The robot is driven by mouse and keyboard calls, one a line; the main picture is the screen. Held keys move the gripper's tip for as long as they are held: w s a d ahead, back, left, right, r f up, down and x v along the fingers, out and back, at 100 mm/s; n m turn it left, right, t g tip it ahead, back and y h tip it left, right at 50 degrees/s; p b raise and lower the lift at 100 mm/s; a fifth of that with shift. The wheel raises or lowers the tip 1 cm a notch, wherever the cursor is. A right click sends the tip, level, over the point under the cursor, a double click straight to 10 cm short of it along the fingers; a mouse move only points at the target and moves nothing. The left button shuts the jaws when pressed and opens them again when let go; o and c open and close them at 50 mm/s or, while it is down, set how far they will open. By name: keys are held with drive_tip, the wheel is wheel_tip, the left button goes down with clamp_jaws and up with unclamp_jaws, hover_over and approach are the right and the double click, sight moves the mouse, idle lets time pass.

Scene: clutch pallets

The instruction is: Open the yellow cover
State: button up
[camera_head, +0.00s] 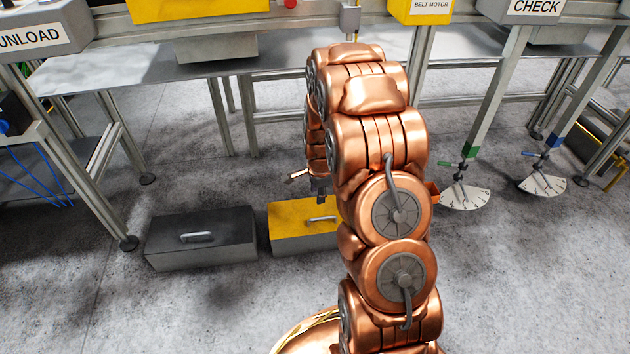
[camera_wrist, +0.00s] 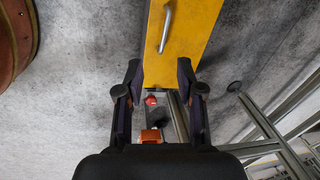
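The yellow cover (camera_head: 287,240) is the top of a low box on the floor, with a metal handle (camera_head: 316,219) on it. My arm hides its right part in the head view. In the wrist view the yellow cover (camera_wrist: 196,45) is at top centre, its handle (camera_wrist: 165,27) lying lengthwise. My gripper (camera_wrist: 159,68) is open, with its two dark fingers apart and nothing visibly held. The fingertips appear near the cover's lower edge, and the handle is beyond them. In the head view my gripper (camera_head: 308,184) is above the cover, partly hidden by my arm.
A dark grey box (camera_head: 203,249) with a handle stands left of the yellow one. A metal table (camera_head: 110,72) runs behind. Levers with white dials (camera_head: 465,197) stand at the right. A red button (camera_wrist: 151,101) shows between my fingers. Floor in front is clear.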

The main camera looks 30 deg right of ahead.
drive_tip(key=shift+n, duration=0.5)
drive_tip(key=shift+s+a+r+p, duration=0.15)
drive_tip(key=shift+a+r+p, duration=0.15)
drive_tip(key=shift+r, duration=0.45)
drive_tip(key=shift+s+a+r+p, duration=0.15)
drive_tip(key=shift+a+r+p, duration=0.1)
drive_tip(key=shift+r, duration=0.45)
drive_tip(key=shift+s+a+r+p, duration=0.15)
drive_tip(key=shift+a+r+p, duration=0.15)
drive_tip(key=shift+r, duration=0.45)
